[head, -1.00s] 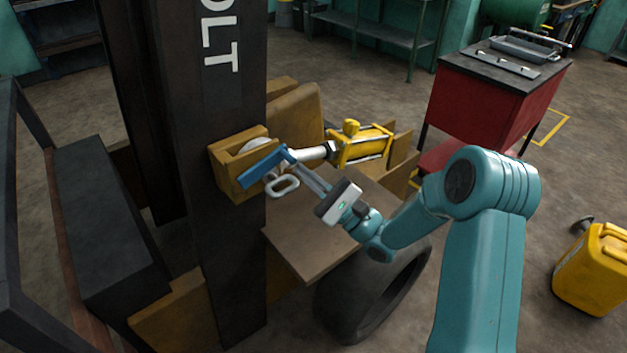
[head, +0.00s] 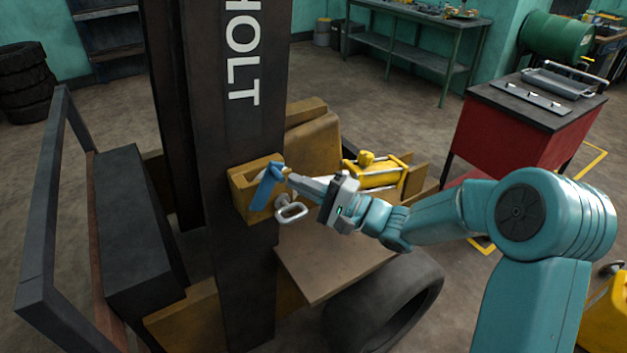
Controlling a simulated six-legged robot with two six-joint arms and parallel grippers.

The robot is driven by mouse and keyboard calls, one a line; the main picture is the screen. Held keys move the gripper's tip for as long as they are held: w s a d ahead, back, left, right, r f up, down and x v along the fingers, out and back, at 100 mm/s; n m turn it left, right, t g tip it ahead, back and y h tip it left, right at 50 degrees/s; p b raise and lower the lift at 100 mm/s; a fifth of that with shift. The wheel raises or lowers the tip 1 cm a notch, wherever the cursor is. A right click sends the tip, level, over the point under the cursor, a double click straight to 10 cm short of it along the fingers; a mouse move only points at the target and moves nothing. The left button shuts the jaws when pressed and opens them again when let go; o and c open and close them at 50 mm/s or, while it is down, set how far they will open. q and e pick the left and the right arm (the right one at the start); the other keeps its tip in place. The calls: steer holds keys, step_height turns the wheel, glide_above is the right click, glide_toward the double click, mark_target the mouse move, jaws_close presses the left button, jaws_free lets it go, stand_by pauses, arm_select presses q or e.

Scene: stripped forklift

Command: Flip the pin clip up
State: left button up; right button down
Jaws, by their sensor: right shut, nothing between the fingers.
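The pin clip appears to be the blue flat bar (head: 265,188) on the front of the yellow-brown bracket (head: 240,186) on the dark mast. It slants steeply, its upper end toward the right. A grey pin with a loop handle (head: 292,212) sticks out below and to the right of it. My right gripper (head: 291,180) is shut and empty, reaching in from the right. Its fingertips are at the blue bar's upper right edge; I cannot tell if they touch. My left gripper is not in view.
The dark mast (head: 240,130) stands behind the bracket. A brown plate (head: 330,262) and a tire (head: 385,305) lie below my right arm. A yellow cylinder (head: 375,173) sits behind the gripper. A red cabinet (head: 515,140) stands at the right.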

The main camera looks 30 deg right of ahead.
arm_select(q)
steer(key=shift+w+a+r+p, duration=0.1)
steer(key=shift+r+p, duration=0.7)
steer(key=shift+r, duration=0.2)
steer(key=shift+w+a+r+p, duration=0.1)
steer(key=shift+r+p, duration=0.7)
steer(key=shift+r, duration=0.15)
arm_select(e)
steer(key=shift+a+r+n+g, duration=0.3)
steer(key=shift+a+r+n, duration=0.25)
steer(key=shift+a, duration=0.4)
steer(key=shift+a+r+n+g, duration=0.3)
steer(key=shift+a+r+n, duration=0.25)
steer(key=shift+a, duration=0.35)
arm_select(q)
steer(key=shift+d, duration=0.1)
arm_select(e)
steer(key=shift+s+a+r, duration=0.1)
steer(key=shift+a, duration=0.1)
arm_select(q)
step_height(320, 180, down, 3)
steer(key=b, duration=0.2)
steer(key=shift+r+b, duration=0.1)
steer(key=shift+b, duration=0.3)
arm_select(e)
glide_toward(282, 182)
steer(key=s+d+r, duration=0.1)
steer(key=s+d, duration=0.2)
steer(key=s, duration=0.4)
steer(key=shift+r, duration=0.15)
